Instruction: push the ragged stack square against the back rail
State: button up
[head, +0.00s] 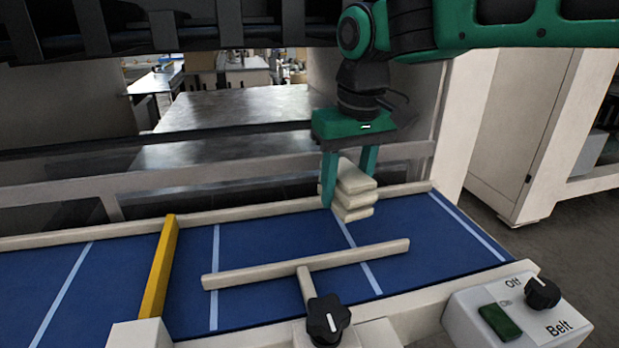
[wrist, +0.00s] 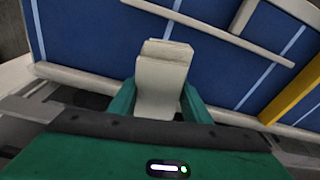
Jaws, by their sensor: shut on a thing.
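The ragged stack (head: 354,197) is several cream slabs with uneven edges, by the back rail on the blue belt. It also shows in the wrist view (wrist: 162,72), its layers stepped. My gripper (head: 348,186) comes down from above, with one green finger on each side of the stack, shut on it. In the wrist view the fingers of my gripper (wrist: 158,95) flank the slabs. The cream back rail (head: 265,210) runs along the belt's far edge. The stack overlaps it in the head view, so I cannot tell whether they touch.
A cream T-shaped bar (head: 250,274) with a black knob (head: 328,319) lies across the belt in front of the stack. A yellow bar (head: 159,268) crosses the belt to the left. A belt switch box (head: 516,318) stands front right. The belt (head: 410,225) right of the stack is clear.

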jog(key=shift+d+f+m, duration=0.25)
jog(key=shift+d+m, duration=0.25)
jog(key=shift+d+f+m, duration=0.2)
jog(key=shift+d+m, duration=0.3)
jog(key=shift+a+f, duration=0.1)
jog(key=shift+f, duration=2.1)
jog(key=shift+w+a, duration=0.15)
jog(key=shift+w, duration=0.35)
jog(key=shift+w+a, duration=0.15)
jog(key=shift+w, duration=0.35)
dwell(0.5)
jog(key=shift+s+f, duration=0.1)
jog(key=shift+s, duration=0.1)
dwell(0.4)
jog(key=o, duration=1.1)
